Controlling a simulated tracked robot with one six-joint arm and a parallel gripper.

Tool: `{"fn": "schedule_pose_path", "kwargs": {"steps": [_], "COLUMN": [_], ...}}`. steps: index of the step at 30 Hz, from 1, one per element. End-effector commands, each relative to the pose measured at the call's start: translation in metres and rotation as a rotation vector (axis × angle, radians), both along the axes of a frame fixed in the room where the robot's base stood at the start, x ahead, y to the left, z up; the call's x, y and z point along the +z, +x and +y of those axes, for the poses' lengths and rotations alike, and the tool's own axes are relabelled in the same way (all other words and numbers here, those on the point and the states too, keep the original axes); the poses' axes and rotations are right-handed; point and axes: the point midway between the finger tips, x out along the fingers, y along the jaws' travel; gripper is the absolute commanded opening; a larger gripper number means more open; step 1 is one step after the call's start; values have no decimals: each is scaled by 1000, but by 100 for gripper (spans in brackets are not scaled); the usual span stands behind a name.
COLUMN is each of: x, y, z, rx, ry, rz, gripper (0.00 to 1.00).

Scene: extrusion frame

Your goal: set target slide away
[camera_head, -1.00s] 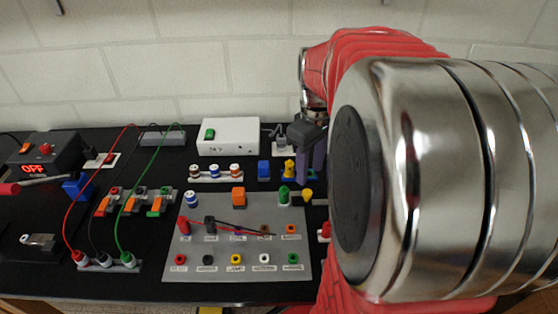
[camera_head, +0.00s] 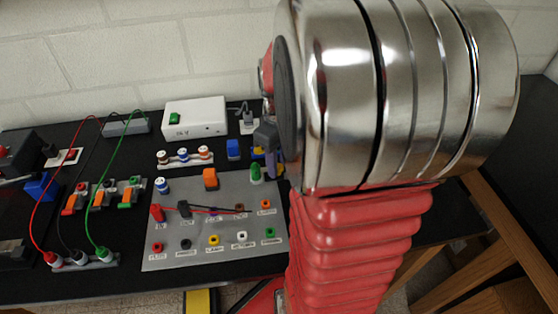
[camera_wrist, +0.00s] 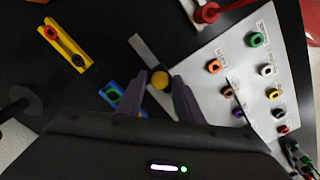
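The slide is a pale metal strip (camera_wrist: 142,50) with a round yellow knob (camera_wrist: 160,79), seen in the wrist view beside the grey panel. In the head view my gripper (camera_head: 277,173) is at the right edge of the panel, beside the green knob, and my arm hides the slide's knob.
The grey panel (camera_head: 164,228) carries several coloured sockets and leads. A blue block (camera_head: 233,149) and a white box (camera_head: 195,117) stand behind it. In the wrist view, a yellow holder (camera_wrist: 66,43) and a blue piece (camera_wrist: 109,91) lie left of the slide, and a red knob (camera_wrist: 207,13) above.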

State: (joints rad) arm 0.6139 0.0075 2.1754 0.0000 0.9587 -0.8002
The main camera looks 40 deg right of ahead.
Motion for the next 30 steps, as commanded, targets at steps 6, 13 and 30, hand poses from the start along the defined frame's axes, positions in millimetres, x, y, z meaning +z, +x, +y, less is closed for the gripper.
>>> {"fn": "schedule_pose_path", "kwargs": {"steps": [6, 13, 30], "x": [0, 0, 0], "y": [0, 0, -1], "z": [0, 0, -2], "rx": [0, 1, 9], "ry": [0, 0, 0], "rz": [0, 0, 0], "gripper": [17, 1, 0]}}
